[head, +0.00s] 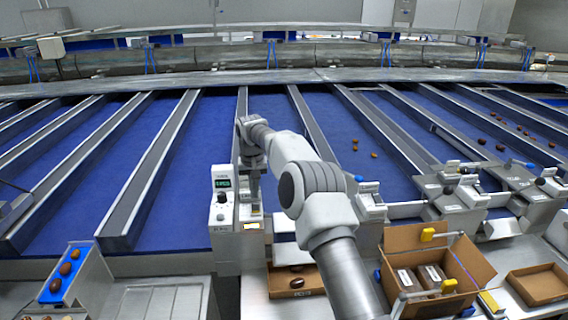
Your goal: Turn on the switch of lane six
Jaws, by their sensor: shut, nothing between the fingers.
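A white control box (222,205) with a lit green display and a dark round knob stands at the front end of a blue lane, left of centre. Writing on it is too small to read, so I cannot tell which lane it belongs to or how its switch is set. My gripper (254,198) points down just right of the box. It is shut and empty. Its fingertips are small and partly lost against the parts below, so I cannot tell whether they touch anything. My arm covers part of the lane to the right.
Blue lanes (213,130) with raised metal dividers run toward the back. Dates (374,155) lie on lanes to the right. An open cardboard box (478,262) and a shallow carton (537,285) stand at front right. A blue date tray (66,272) sits at front left.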

